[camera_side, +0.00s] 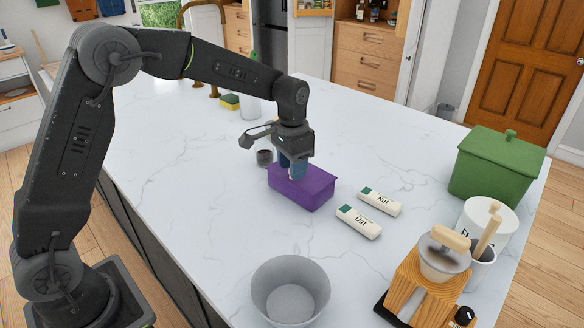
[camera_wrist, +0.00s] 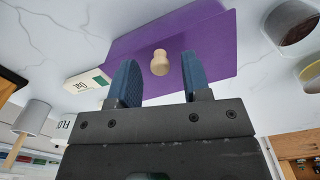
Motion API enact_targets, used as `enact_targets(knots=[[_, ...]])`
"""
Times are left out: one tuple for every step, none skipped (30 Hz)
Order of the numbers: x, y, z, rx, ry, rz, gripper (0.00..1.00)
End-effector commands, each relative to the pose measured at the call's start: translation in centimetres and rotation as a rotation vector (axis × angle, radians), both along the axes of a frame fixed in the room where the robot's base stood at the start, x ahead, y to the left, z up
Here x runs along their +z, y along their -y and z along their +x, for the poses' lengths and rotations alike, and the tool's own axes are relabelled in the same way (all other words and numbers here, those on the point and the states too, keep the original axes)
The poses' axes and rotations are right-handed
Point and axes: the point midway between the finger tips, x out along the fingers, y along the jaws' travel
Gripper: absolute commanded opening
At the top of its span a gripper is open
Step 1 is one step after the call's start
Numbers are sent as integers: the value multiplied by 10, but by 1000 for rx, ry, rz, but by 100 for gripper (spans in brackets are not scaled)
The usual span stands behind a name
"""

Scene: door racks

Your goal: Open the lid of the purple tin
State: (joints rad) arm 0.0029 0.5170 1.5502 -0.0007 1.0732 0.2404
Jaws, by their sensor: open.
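The purple tin (camera_side: 301,187) stands on the white marble counter, below my gripper, with its lid on. In the wrist view its purple lid (camera_wrist: 205,38) carries a pale, light-coloured knob (camera_wrist: 160,62). My gripper (camera_side: 294,168) points down over the lid. In the wrist view the two blue fingers of my gripper (camera_wrist: 160,82) are apart, with the knob showing between them near the tips. I cannot tell whether either finger touches the knob. In the side view the fingers hide the knob.
Two cartons, Nut (camera_side: 380,201) and Oat (camera_side: 358,222), lie right of the tin. A small dark cup (camera_side: 265,157) stands close behind it on the left. A grey bowl (camera_side: 290,292) is in front. A green lidded box (camera_side: 497,168) and wooden appliance (camera_side: 430,285) stand at right.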

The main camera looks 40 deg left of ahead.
Motion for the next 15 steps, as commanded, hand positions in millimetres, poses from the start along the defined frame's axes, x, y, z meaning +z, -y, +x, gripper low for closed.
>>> enact_targets(knots=[[-4,0,0,0,-1,0,44],[-6,0,0,0,-1,0,44],[-8,0,0,0,-1,0,44],[-8,0,0,0,-1,0,44],[-9,0,0,0,-1,0,44],[-9,0,0,0,-1,0,44],[-9,0,0,0,0,0,44],[-9,0,0,0,0,0,44],[-9,0,0,0,0,0,44],[-9,0,0,0,0,0,44],[-9,0,0,0,0,0,44],[-9,0,0,0,0,0,44],[-9,0,0,0,0,0,41],[-9,0,0,0,0,0,38],[-9,0,0,0,0,0,34]])
